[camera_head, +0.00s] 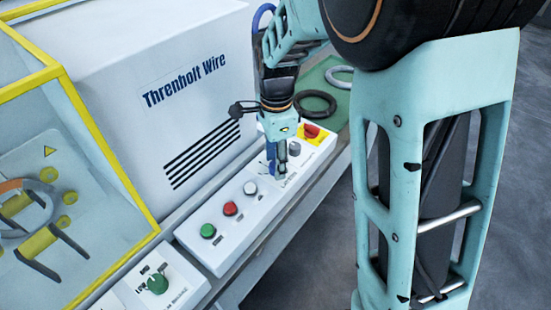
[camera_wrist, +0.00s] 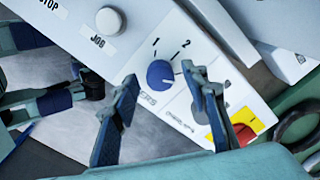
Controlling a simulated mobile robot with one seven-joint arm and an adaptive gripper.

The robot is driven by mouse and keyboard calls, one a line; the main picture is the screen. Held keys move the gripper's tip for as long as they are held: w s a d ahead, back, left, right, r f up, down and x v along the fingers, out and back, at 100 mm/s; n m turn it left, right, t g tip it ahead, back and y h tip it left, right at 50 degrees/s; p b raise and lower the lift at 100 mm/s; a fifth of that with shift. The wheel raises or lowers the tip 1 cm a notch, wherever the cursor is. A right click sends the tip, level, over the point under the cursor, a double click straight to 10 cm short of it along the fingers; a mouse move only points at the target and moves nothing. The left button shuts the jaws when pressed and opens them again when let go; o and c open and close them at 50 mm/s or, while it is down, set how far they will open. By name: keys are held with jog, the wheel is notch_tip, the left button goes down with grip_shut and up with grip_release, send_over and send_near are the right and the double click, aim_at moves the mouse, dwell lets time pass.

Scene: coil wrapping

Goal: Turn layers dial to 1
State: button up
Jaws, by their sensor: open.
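The layers dial is taken to be the round blue knob (camera_wrist: 160,73) on the white control panel, with the marks 1 and 2 above it in the wrist view. Its pointer direction is too small to tell for sure. My gripper (camera_wrist: 159,76) is open, with one fingertip to the left of the blue knob and one to its right. I cannot tell whether either finger touches it. In the head view my gripper (camera_head: 277,172) points down at the panel (camera_head: 225,250) and largely hides the knob.
Green (camera_head: 208,231), red (camera_head: 229,209) and white (camera_head: 250,188) buttons line the panel. A dark knob (camera_head: 294,148) and a red emergency button (camera_head: 311,131) on yellow are close beyond my gripper. The white machine housing (camera_head: 170,40) rises behind. A green selector (camera_head: 157,284) is nearer.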

jog(key=shift+f, duration=0.1)
grip_shut()
dwell(0.3)
jog(key=shift+n, duration=0.3)
jog(key=n+p, duration=0.1)
jog(key=n, duration=0.3)
jog(key=shift+n, duration=0.3)
jog(key=n+p, duration=0.1)
jog(key=n, duration=0.4)
jog(key=shift+n, duration=0.3)
jog(key=n+p, duration=0.1)
jog(key=n, duration=0.6)
jog(key=shift+w, duration=0.1)
jog(key=n+p, duration=0.1)
jog(key=n, duration=0.5)
jog(key=shift+p, duration=0.35)
